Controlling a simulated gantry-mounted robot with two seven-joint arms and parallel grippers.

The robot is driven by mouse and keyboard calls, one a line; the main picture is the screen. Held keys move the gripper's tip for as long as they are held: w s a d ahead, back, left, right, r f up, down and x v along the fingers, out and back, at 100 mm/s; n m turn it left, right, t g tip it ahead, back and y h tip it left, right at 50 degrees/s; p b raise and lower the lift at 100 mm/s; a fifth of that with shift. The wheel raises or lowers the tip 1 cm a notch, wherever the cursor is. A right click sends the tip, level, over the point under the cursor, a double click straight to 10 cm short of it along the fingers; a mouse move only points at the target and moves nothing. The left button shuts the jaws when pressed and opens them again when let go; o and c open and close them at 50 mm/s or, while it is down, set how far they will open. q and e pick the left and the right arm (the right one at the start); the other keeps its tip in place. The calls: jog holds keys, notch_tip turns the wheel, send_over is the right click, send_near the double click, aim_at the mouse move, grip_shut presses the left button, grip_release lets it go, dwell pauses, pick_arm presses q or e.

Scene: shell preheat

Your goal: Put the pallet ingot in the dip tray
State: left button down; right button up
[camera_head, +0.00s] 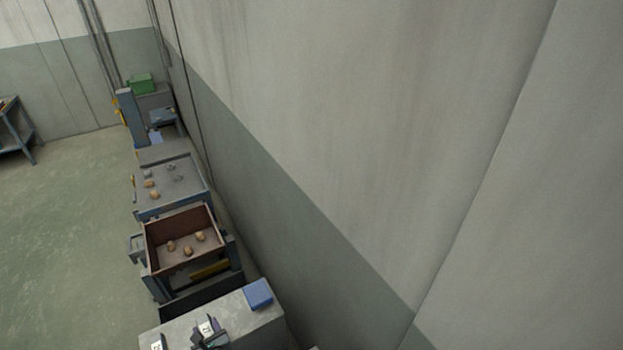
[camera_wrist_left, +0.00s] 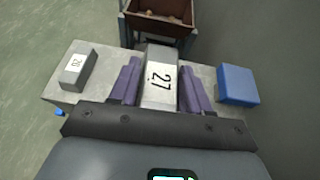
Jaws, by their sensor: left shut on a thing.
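My left gripper (camera_wrist_left: 160,66) has its two purple fingers shut on a grey ingot (camera_wrist_left: 162,88) with a white label reading 27. In the head view the left gripper (camera_head: 209,338) and the labelled ingot (camera_head: 206,326) show at the bottom edge, over a grey worktop (camera_head: 243,312). I cannot tell whether the ingot touches the worktop. A brown, open-topped tray (camera_head: 185,264) on a stand lies beyond the worktop, with several tan lumps in it. Its near part shows in the left wrist view (camera_wrist_left: 158,26). I cannot tell whether it is the dip tray. My right gripper is not in view.
A second grey ingot (camera_wrist_left: 76,70), labelled 20, lies on the worktop's left. A blue block (camera_head: 258,293) sits at its right. Farther back stand a table with lumps (camera_head: 180,190) and a green box (camera_head: 141,84). A wall runs along the right; open floor lies left.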

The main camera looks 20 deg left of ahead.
aim_at(212, 328)
pick_arm(q)
jog(key=shift+m+t+h, duration=0.6)
jog(key=shift+m+t, duration=0.3)
jog(key=r, duration=0.2)
jog(key=w+r+p, duration=0.1)
jog(key=r, duration=0.1)
jog(key=d+r+p, duration=0.1)
jog(key=r, duration=0.1)
jog(key=shift+w, duration=0.2)
jog(key=d+r+m+t+h+p, duration=0.2)
jog(key=d+r+m+h, duration=0.2)
jog(key=d, duration=0.6)
jog(key=w+d+r+m+t+h+p, duration=0.1)
jog(key=d+r+m+t+h+p, duration=0.1)
jog(key=d+r+m+h, duration=0.3)
jog(key=d+r, duration=0.4)
jog(key=d, duration=0.1)
jog(key=shift+d+h, duration=0.3)
jog(key=shift+h, duration=0.1)
jog(key=shift+w, duration=0.15)
